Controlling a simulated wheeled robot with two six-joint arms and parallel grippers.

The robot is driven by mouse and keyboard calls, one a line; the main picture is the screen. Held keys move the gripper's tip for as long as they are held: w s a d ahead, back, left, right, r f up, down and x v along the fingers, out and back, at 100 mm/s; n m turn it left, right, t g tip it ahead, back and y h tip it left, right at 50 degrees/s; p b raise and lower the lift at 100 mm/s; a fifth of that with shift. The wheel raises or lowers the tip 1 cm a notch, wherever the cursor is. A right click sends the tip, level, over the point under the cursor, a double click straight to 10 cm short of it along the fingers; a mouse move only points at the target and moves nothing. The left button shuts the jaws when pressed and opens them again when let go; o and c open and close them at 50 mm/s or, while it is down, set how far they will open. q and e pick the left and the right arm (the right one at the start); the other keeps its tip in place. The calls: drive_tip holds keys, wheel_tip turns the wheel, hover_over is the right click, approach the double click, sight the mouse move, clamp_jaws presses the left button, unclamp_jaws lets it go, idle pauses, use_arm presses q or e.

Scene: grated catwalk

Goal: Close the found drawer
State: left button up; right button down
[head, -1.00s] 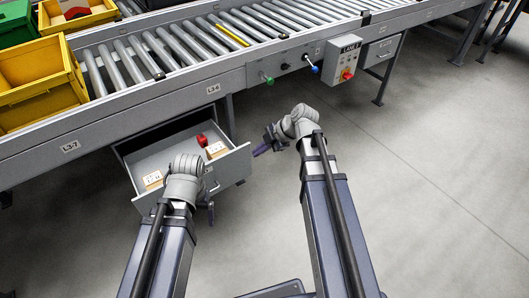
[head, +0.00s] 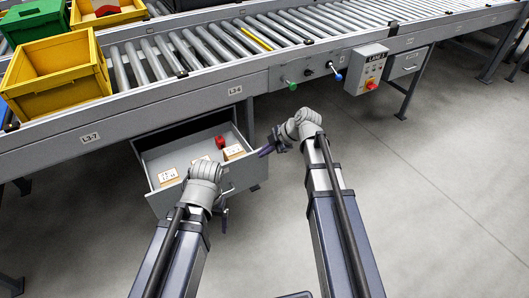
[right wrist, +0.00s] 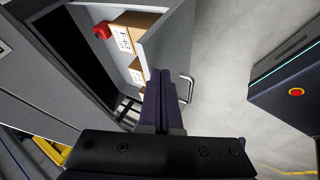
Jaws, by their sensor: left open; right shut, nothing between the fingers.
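The grey drawer (head: 240,177) hangs pulled out under the conveyor. It holds labelled cardboard boxes (head: 233,152) and a red object (head: 220,142). In the right wrist view the drawer's front panel (right wrist: 166,42), its bar handle (right wrist: 187,88), the boxes (right wrist: 125,35) and the red object (right wrist: 102,30) show. My left gripper (head: 222,212) is open at the outer side of the drawer front; my wrist hides part of the front, and I cannot tell whether it touches. My right gripper (head: 267,149) is shut and empty, just right of the drawer; its fingers (right wrist: 161,75) overlap the front panel in the wrist view.
The roller conveyor (head: 185,80) runs above the drawer, with yellow bins (head: 55,80) and a green bin (head: 35,20) at left. A control box with a red button (head: 367,70) hangs on its side. A second drawer (head: 406,63), shut, is further right. The floor at right is clear.

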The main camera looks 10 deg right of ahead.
drive_tip(key=shift+w, duration=0.1)
drive_tip(key=w+a, duration=0.4)
drive_tip(key=w, duration=0.9)
drive_tip(key=w+a, duration=0.4)
drive_tip(key=w, duration=0.9)
drive_tip(key=shift+w+a, duration=0.25)
drive_tip(key=shift+a, duration=0.05)
drive_tip(key=shift+w+r, duration=0.1)
drive_tip(key=shift+a, duration=0.1)
